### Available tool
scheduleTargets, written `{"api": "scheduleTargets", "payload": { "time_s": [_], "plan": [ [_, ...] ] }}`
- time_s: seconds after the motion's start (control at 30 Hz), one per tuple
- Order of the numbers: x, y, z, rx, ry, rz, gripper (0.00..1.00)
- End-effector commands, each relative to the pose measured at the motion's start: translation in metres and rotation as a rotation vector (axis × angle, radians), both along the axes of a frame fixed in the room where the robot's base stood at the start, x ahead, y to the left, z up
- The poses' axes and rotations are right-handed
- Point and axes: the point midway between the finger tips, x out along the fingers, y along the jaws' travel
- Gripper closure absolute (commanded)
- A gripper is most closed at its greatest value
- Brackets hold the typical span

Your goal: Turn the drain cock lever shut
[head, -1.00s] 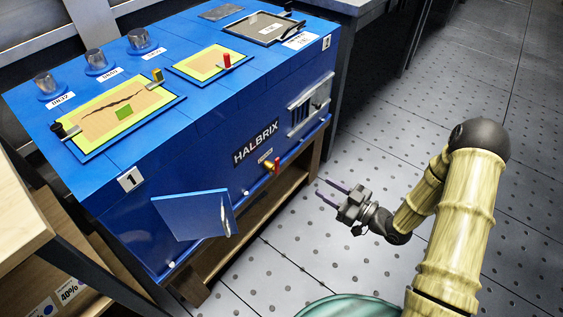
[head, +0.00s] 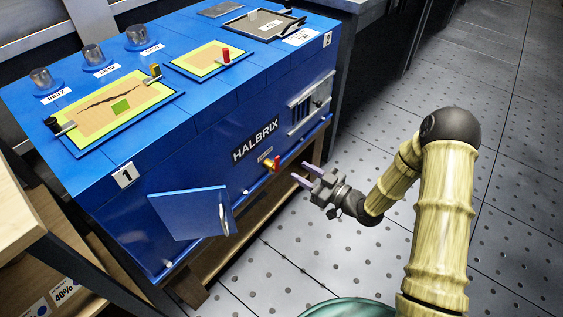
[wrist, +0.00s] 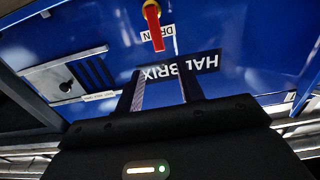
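The drain cock has a red lever (head: 277,166) on a brass stub (head: 268,163), low on the front face of the blue HALBRIX machine (head: 205,160). The red lever (wrist: 153,24) also shows at the top of the wrist view, upside down, beside a DRAIN label (wrist: 157,34). My gripper (head: 299,173) is open and empty, a short way right of the lever and pointing at the machine. Its fingers (wrist: 160,92) are apart in the wrist view, and the lever is beyond their tips, not touching them.
A blue door (head: 192,212) with a handle stands open at the lower left of the machine's front. A vented panel (head: 308,105) is at the right of that face. A wooden stand (head: 250,225) carries the machine. The perforated floor to the right is clear.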

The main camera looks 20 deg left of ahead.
Motion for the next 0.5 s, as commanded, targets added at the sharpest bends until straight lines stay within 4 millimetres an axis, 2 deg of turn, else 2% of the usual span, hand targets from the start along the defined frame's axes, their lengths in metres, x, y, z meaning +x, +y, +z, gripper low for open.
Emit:
{"api": "scheduleTargets", "payload": {
  "time_s": [0.3,0.5],
  "plan": [
    [0.021,0.053,-0.002,0.001,-0.004,0.003,0.62],
    [0.032,0.075,-0.001,0.000,-0.002,-0.001,0.62]
  ]
}}
